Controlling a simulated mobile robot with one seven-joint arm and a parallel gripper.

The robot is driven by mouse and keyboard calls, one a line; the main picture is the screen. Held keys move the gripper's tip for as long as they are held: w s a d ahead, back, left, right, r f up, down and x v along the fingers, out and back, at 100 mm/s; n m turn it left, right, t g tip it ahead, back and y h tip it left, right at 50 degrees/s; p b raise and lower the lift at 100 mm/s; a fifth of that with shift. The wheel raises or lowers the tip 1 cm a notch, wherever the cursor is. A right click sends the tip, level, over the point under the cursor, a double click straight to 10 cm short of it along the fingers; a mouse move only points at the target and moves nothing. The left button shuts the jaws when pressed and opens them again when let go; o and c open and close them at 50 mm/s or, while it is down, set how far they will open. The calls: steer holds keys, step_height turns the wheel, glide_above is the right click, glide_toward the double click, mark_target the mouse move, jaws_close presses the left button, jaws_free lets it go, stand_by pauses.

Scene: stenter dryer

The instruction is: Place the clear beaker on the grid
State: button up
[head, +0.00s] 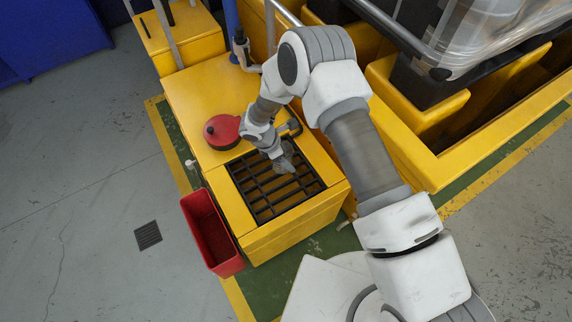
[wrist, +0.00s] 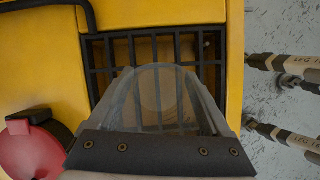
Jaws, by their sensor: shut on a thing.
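The clear beaker (wrist: 158,88) is see-through and sits between the fingers of my gripper in the wrist view, its round outline showing against dark bars. My gripper (head: 284,162) is shut on it and hangs over the grid. The grid (head: 250,190) is a dark barred grate set into the top of a yellow box; it also shows beyond the fingers in the wrist view (wrist: 99,55). In the head view the beaker is hard to make out against my gripper and the bars. I cannot tell whether the beaker touches the grid.
A red round lid (head: 221,131) lies on the yellow top (head: 185,92), left of my gripper. An open red bin (head: 212,235) hangs or stands at the box's left side. Yellow walls and a caged tank (head: 495,35) rise at the upper right. Floor is clear at left.

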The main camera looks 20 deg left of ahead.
steer(key=shift+w+f+b, duration=0.15)
steer(key=shift+f+b, duration=0.55)
steer(key=shift+f, duration=1.35)
steer(key=shift+f, duration=0.1)
steer(key=shift+f+b, duration=0.15)
steer(key=shift+b, duration=0.15)
steer(key=o, duration=1.2)
steer(key=shift+c, duration=0.2)
steer(key=shift+r, duration=0.25)
steer(key=p+v, duration=0.4)
steer(key=v, duration=0.8)
